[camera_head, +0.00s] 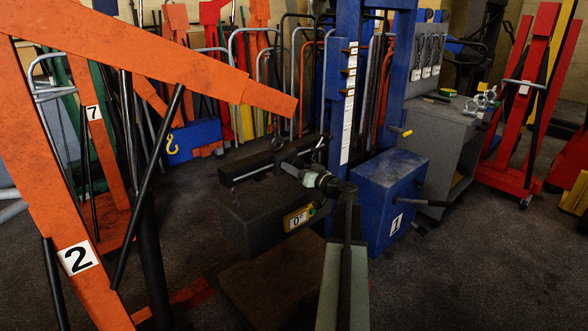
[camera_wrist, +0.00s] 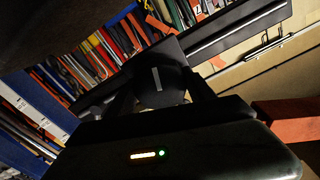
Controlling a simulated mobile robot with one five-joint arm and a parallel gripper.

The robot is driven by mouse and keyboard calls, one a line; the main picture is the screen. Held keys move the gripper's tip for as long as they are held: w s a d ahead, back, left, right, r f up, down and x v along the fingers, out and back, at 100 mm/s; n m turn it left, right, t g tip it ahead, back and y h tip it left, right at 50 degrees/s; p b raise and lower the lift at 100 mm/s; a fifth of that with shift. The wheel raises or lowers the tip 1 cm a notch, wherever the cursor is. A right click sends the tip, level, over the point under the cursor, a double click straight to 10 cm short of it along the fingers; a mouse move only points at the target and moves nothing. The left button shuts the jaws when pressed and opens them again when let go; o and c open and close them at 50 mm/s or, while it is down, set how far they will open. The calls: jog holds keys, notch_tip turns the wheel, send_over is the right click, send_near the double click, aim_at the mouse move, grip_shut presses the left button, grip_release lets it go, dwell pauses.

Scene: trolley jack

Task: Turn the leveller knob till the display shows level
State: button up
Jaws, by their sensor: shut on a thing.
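The leveller is a dark beam (camera_head: 250,163) with a dark block (camera_head: 258,228) hanging beneath it on chain. A yellow display (camera_head: 297,218) on the block appears to read 0°, with a small green spot beside it. My gripper (camera_head: 288,164) is at the beam from the right. In the wrist view the leveller knob (camera_wrist: 157,78) is dark and round with a pale grey mark. My gripper's two dark fingers (camera_wrist: 160,92) are shut on its sides. The knob's underside is hidden. In the head view my gripper and the beam hide most of the knob.
A blue lift column (camera_head: 345,90) with a blue box (camera_head: 385,195) marked 1 stands right behind my arm. An orange crane (camera_head: 78,258) marked 2 fills the left. A grey cabinet (camera_head: 440,140) and red lift (camera_head: 520,110) stand at the right. Dark floor at the lower right is clear.

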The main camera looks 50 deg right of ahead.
jog(key=shift+w+a, duration=0.1)
jog(key=shift+a, duration=0.25)
jog(key=o, duration=1.4)
jog(key=shift+c, duration=0.2)
jog(key=shift+d, duration=0.1)
jog(key=s, duration=0.7)
jog(key=shift+s+a, duration=0.3)
jog(key=shift+s, duration=0.1)
jog(key=shift+s, duration=0.1)
